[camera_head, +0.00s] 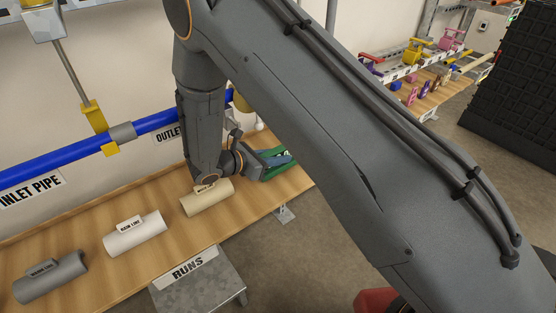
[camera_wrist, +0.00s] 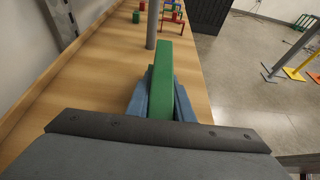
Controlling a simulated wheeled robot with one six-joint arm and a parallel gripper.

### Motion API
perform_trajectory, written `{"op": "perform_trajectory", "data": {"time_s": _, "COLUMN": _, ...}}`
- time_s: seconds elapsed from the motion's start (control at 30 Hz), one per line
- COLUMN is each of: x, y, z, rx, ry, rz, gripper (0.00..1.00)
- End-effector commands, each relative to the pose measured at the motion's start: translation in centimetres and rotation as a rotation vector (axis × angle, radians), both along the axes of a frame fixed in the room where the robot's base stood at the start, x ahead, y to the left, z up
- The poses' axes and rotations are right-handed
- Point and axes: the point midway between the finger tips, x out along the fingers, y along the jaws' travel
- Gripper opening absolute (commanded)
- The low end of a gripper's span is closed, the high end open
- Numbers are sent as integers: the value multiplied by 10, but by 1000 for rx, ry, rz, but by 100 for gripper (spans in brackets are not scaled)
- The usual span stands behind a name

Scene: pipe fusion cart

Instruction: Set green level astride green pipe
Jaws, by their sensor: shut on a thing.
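My gripper (camera_wrist: 161,105) is shut on the green level (camera_wrist: 161,75), a long green block between its two blue fingers in the wrist view. In the head view my gripper (camera_head: 276,158) is at the right end of the wooden bench, and green surfaces (camera_head: 279,173) show around its blue fingers. I cannot tell there which green belongs to the level and which to the green pipe. The pipe is not clearly visible in the wrist view, and whether the level touches it cannot be told.
Beige (camera_head: 206,198), white (camera_head: 134,234) and grey (camera_head: 50,277) pipes lie in a row on the wooden bench (camera_head: 95,262), each with a label block on top. A blue inlet pipe (camera_head: 60,158) runs along the wall. In the wrist view a grey post (camera_wrist: 152,25) stands ahead.

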Motion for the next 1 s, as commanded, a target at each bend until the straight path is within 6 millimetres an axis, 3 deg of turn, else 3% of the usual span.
{"op": "perform_trajectory", "data": {"time_s": 0.17, "x": -20, "y": -14, "z": 4, "rx": -2, "ry": 3, "rz": 0, "gripper": 0}}
{"op": "perform_trajectory", "data": {"time_s": 0.7, "x": -122, "y": -82, "z": 3, "rx": -2, "ry": 2, "rz": 1, "gripper": 0}}
{"op": "perform_trajectory", "data": {"time_s": 1.0, "x": -147, "y": -99, "z": 4, "rx": -1, "ry": 0, "rz": 0, "gripper": 0}}
